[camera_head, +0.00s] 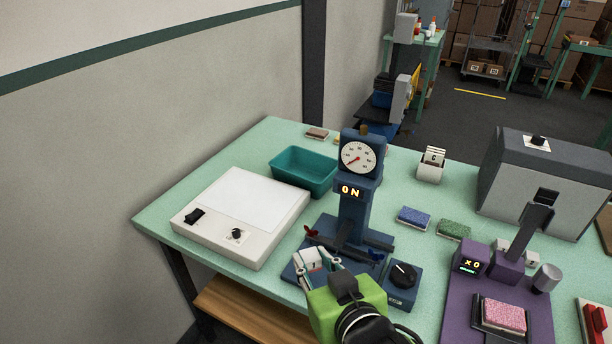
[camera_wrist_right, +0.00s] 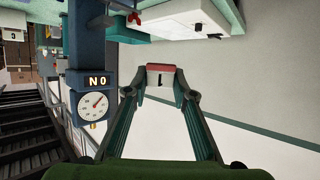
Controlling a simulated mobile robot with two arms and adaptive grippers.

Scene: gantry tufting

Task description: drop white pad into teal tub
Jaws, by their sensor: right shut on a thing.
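The white pad (camera_head: 308,258), a small block with a dark mark, is between the fingertips of my right gripper (camera_head: 312,264), in front of the blue gauge stand. The right wrist view also shows the pad (camera_wrist_right: 160,78), with a reddish strip along one edge, and my right gripper (camera_wrist_right: 160,84) shut on it. The teal tub (camera_head: 305,170) stands on the table behind the gauge stand and to its left, apart from the pad. The visible part of its inside looks empty. My left gripper is not in view.
The blue gauge stand (camera_head: 352,212) rises between gripper and tub, its display reading ON. A white light-box device (camera_head: 275,235) lies left. Blue (camera_head: 414,216) and green (camera_head: 453,229) pads, a purple device (camera_head: 490,262) and a grey machine (camera_head: 510,190) are to the right.

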